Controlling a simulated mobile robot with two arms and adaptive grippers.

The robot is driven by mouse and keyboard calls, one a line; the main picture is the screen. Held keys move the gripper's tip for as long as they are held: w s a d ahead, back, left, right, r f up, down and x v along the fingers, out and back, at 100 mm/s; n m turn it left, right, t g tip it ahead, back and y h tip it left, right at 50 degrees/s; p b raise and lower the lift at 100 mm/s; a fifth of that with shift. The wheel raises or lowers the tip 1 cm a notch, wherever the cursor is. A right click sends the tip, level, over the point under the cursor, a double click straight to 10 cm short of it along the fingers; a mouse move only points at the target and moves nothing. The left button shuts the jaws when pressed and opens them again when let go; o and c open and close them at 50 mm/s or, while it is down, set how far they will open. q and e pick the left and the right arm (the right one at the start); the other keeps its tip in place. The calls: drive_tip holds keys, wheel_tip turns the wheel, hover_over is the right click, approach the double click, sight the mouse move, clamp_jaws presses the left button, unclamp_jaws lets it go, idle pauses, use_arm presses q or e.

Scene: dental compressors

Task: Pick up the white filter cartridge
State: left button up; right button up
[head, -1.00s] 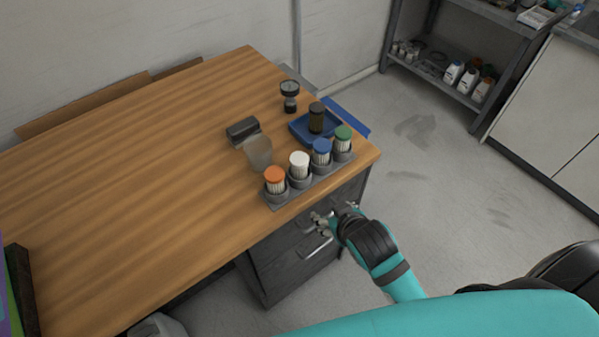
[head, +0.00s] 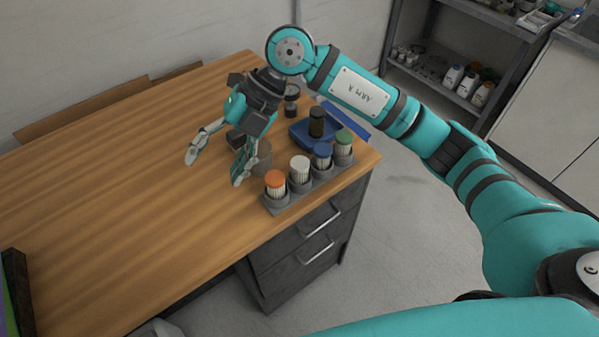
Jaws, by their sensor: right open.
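The white filter cartridge (head: 300,169) stands upright in a grey holder (head: 320,184) near the table's right front edge. An orange-topped cartridge (head: 275,183) stands left of it, and a blue-topped (head: 322,154) and a green-topped one (head: 343,143) stand to its right. My right gripper (head: 215,168) is open and empty above the table, to the left of the holder and apart from the white cartridge. Its fingers point down toward the front. My left gripper does not show.
A blue tray (head: 299,139) with a dark cylinder (head: 317,121) is behind the holder. A gauge (head: 291,104) stands behind my right arm. A grey cup-like thing (head: 261,160) is beside my right fingers, partly hidden.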

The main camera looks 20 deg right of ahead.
drive_tip(key=w+d+m+h, duration=0.1)
drive_tip(key=w+d+h, duration=0.2)
drive_tip(key=d, duration=0.3)
drive_tip(key=m+t+h, duration=0.2)
drive_tip(key=m+h, duration=0.1)
drive_tip(key=h, duration=0.2)
hover_over(300, 162)
drive_tip(key=f+p, duration=0.1)
drive_tip(key=f, duration=0.2)
drive_tip(key=f+p, duration=0.1)
drive_tip(key=f, duration=0.3)
drive_tip(key=f+p, duration=0.1)
drive_tip(key=f, duration=0.2)
drive_tip(key=shift+s+a+f, duration=0.15)
drive_tip(key=shift+a+f, duration=0.15)
drive_tip(key=shift+a, duration=0.1)
drive_tip(key=f, duration=0.1)
drive_tip(key=f+p, duration=0.1)
drive_tip(key=f, duration=0.1)
drive_tip(key=f+p, duration=0.1)
drive_tip(key=shift+d+f, duration=0.35)
drive_tip(key=shift+d, duration=0.05)
drive_tip(key=shift+f, duration=0.35)
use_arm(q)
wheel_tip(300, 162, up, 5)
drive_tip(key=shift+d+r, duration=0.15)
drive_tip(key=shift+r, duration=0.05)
use_arm(e)
drive_tip(key=shift+c, duration=0.5)
drive_tip(key=c, duration=1.2)
